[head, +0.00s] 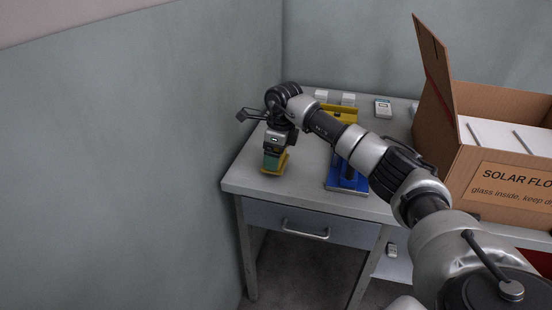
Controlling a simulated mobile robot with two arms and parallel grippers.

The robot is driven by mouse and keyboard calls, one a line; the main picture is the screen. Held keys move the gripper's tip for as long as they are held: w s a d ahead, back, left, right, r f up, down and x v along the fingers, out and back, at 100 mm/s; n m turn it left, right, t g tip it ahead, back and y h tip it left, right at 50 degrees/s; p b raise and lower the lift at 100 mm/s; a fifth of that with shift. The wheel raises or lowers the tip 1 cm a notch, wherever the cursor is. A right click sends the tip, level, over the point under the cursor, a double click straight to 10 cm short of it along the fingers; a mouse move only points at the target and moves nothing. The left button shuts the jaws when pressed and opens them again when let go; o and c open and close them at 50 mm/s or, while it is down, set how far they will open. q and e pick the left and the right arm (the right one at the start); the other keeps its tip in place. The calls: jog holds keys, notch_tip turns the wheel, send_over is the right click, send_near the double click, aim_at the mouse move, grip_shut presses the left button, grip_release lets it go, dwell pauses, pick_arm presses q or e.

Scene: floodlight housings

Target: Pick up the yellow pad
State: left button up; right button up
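The yellow pad (284,169) lies on the grey table near its left front corner, directly under my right gripper. My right gripper (273,157) points down at it, with its arm coming in from the lower right. A green block-like part shows between the gripper body and the yellow; I cannot tell whether it belongs to the pad or to the gripper. The fingertips are too small and covered to show whether they are open or shut, or touch the pad. My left gripper is not in view.
A blue fixture (335,183) stands right of the pad, with a yellow piece (348,113) behind it, partly covered by my arm. Small white boxes (348,99) and a calculator-like device (383,107) sit at the back. An open cardboard box (510,188) fills the right. A wall closes the left.

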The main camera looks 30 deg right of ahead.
notch_tip(320, 180, up, 2)
jog(key=shift+r, duration=0.2)
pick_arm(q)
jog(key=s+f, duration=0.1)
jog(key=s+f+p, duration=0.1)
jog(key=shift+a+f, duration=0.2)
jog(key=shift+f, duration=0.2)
pick_arm(e)
jog(key=s+d+r, duration=0.1)
jog(key=d+r, duration=0.5)
jog(key=d, duration=0.5)
jog(key=shift+d+r, duration=0.3)
jog(key=shift+r, duration=0.1)
jog(key=shift+s, duration=0.1)
